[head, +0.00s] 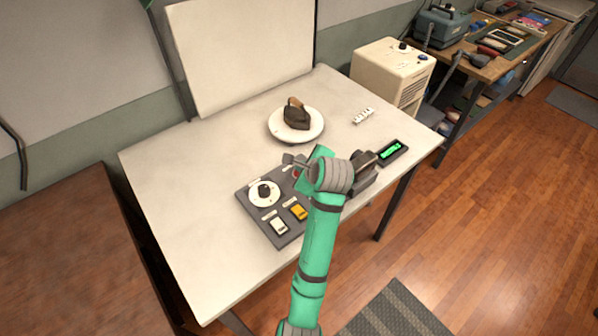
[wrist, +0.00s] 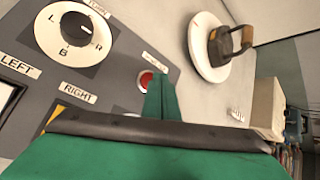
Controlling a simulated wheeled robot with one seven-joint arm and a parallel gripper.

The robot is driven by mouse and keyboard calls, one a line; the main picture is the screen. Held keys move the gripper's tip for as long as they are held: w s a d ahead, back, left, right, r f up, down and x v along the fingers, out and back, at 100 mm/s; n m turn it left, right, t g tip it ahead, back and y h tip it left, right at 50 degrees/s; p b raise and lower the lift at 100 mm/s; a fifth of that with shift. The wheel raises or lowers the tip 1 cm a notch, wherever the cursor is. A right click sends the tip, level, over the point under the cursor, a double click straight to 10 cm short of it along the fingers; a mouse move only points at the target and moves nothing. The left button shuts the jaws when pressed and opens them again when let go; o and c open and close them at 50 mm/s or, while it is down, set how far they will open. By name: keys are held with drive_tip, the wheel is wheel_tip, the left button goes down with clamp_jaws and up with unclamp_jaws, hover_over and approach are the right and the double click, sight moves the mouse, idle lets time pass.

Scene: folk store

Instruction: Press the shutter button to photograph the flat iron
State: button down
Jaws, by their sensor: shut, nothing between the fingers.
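The flat iron (head: 296,114), dark with a brown handle, stands on a round white plate (head: 274,127) on the table. It also shows in the wrist view (wrist: 220,44). A grey control panel (head: 252,206) lies nearer the front edge. It carries a round red button (wrist: 146,79) with a small label too blurred to read. In the head view my arm partly covers this side of the panel. My gripper (wrist: 162,95) is shut and empty, its green fingertips beside the red button in the wrist view. I cannot tell whether they touch the panel.
The panel also has a white dial (head: 264,193) marked L, B, R, a white switch (head: 279,226) and a yellow switch (head: 299,211). A green-lit display (head: 391,151) lies to the right. A white backdrop (head: 243,50) stands behind; the table's left side is clear.

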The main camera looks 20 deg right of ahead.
drive_tip(key=shift+w+f, duration=0.2)
drive_tip(key=shift+f, duration=0.05)
idle(0.5)
drive_tip(key=shift+s+d, duration=0.1)
drive_tip(key=shift+d, duration=0.05)
drive_tip(key=shift+a+f, duration=0.25)
drive_tip(key=shift+a, duration=0.05)
drive_tip(key=shift+s+d, duration=0.1)
drive_tip(key=shift+d, duration=0.1)
drive_tip(key=shift+a+r, duration=0.15)
drive_tip(key=shift+r, duration=0.75)
